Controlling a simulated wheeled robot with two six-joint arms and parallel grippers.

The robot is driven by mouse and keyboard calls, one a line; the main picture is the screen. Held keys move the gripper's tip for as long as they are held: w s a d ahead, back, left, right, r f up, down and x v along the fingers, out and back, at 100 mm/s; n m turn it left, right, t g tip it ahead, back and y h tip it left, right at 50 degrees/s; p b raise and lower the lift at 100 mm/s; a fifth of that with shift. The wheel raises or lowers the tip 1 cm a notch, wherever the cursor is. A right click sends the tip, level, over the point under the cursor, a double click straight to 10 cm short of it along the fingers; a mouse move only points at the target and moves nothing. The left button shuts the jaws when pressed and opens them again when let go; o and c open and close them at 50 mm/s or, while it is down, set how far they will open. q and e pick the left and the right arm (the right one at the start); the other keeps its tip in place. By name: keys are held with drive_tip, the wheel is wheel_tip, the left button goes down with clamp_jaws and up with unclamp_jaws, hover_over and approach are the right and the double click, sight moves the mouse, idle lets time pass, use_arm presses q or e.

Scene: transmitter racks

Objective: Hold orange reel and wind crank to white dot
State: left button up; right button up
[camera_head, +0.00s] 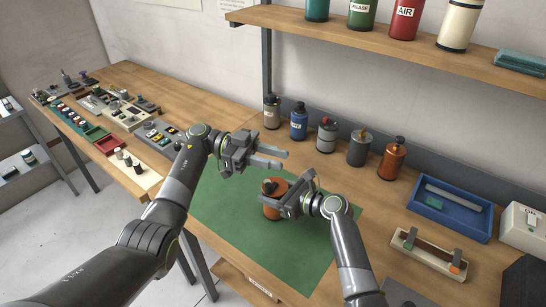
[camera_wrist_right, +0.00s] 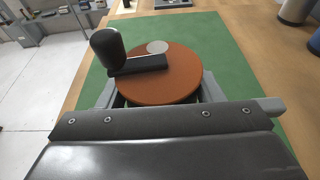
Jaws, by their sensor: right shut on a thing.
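The orange reel (camera_head: 271,209) stands upright on the green mat (camera_head: 230,220); its round top (camera_wrist_right: 165,88) fills the middle of the right wrist view. A black crank (camera_wrist_right: 138,66) with an upright knob (camera_wrist_right: 107,47) lies across the top, knob at the left. A pale round dot (camera_wrist_right: 157,47) shows at the far side of the top, beside the crank arm and apart from the knob. My right gripper (camera_head: 288,196) is shut on the reel, one finger on each side. My left gripper (camera_head: 281,158) is open and empty, above and behind the reel.
Several bottles and cans (camera_head: 327,135) stand along the back of the bench. A blue tray (camera_head: 450,209) and a wooden carrier (camera_head: 428,254) lie at the right. A shelf (camera_head: 400,40) hangs above. The mat around the reel is clear.

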sight(266, 190)
use_arm(q)
drive_tip(key=shift+o, duration=1.1)
drive_tip(key=f+n+t, duration=0.1)
drive_tip(key=t, duration=0.1)
drive_tip(key=w+a+f+n+t+h, duration=0.1)
drive_tip(key=t, duration=0.1)
drive_tip(key=f+n+t, duration=0.1)
drive_tip(key=f+t, duration=0.1)
drive_tip(key=t, duration=0.1)
drive_tip(key=shift+w+a+h, duration=0.3)
drive_tip(key=shift+w+a, duration=0.05)
drive_tip(key=s+a+f+n+t+y, duration=0.7)
drive_tip(key=s+n+t, duration=0.25)
drive_tip(key=t, duration=0.25)
drive_tip(key=shift+n+h, duration=0.25)
drive_tip(key=shift+h, duration=0.45)
drive_tip(key=x, duration=1.1)
drive_tip(key=shift+w+a+f, duration=0.15)
drive_tip(key=shift+w, duration=0.35)
